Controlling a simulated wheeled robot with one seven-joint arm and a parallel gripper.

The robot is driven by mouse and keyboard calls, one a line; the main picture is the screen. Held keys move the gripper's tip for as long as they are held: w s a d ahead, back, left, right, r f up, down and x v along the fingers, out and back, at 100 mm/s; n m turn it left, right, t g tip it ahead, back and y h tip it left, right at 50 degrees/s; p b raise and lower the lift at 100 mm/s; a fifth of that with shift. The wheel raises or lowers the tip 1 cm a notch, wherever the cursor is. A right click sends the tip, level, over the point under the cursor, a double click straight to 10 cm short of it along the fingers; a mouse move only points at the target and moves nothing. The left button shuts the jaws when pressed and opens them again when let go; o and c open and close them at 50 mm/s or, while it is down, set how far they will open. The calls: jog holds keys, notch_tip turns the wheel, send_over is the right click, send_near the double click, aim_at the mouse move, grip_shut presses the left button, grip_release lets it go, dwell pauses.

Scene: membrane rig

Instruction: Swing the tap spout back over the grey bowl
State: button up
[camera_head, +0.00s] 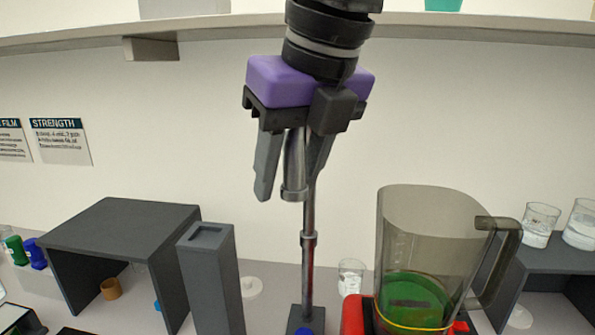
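The tap is a thin metal post (308,270) on a dark base at the bottom middle. Its shiny spout (293,168) points down, with a wider collar at its mouth. My gripper (288,185), with a purple body, hangs from above with fingers pointing down. The fingers are apart, one on each side of the spout in the picture. A gap shows between the left finger and the spout. The right finger overlaps the post's upper part, and I cannot tell whether it touches. The tap's top is hidden behind my gripper. I cannot make out a grey bowl.
A smoky jug (425,235) with green inside stands on a red base right of the post. A tall grey block (210,275) and a dark bench (115,222) stand left. A glass beaker (350,277) is close behind. Beakers (540,225) stand on a right shelf.

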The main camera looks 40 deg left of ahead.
aim_at(300, 134)
jog(key=p+v, duration=0.4)
jog(key=v, duration=0.4)
jog(key=shift+p, duration=0.3)
jog(key=shift+f, duration=0.1)
dwell(0.4)
